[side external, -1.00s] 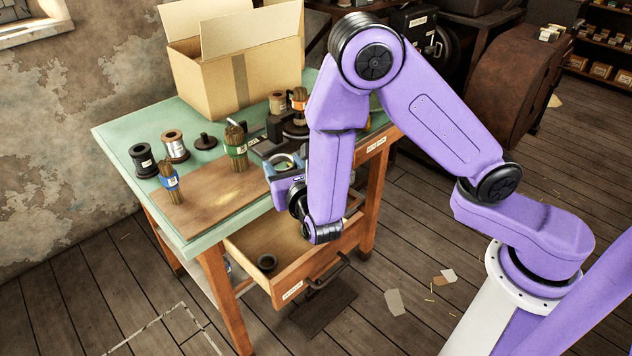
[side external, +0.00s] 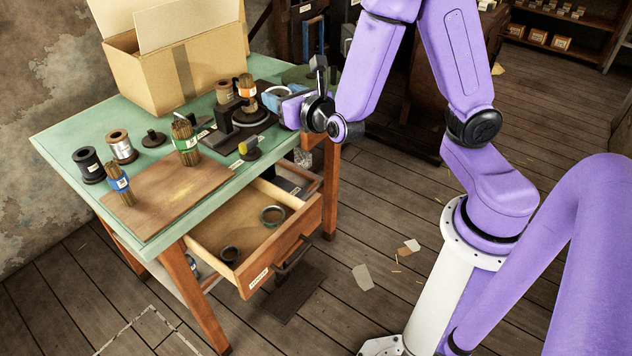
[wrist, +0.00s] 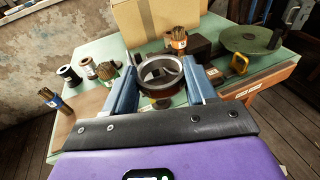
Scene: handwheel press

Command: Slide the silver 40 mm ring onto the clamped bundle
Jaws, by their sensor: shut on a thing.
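My gripper (side external: 274,97) has blue fingers and is shut on the silver ring (wrist: 160,72), which shows between the fingers in the wrist view. In the side view my gripper partly hides the ring, just right of the clamped bundle (side external: 246,86). That bundle is bristly, has an orange band and stands upright in a dark clamp (side external: 228,122). In the wrist view the bundle (wrist: 179,38) rises beyond the ring, to its upper right. The ring appears apart from the bundle, not around it. The ring's exact height against the bundle's top is hard to tell.
A green-banded bundle (side external: 186,143) and a blue-banded bundle (side external: 118,182) stand left of the clamp. Spools (side external: 120,146) and a cardboard box (side external: 180,65) stand behind. The open drawer (side external: 255,222) holds two other rings.

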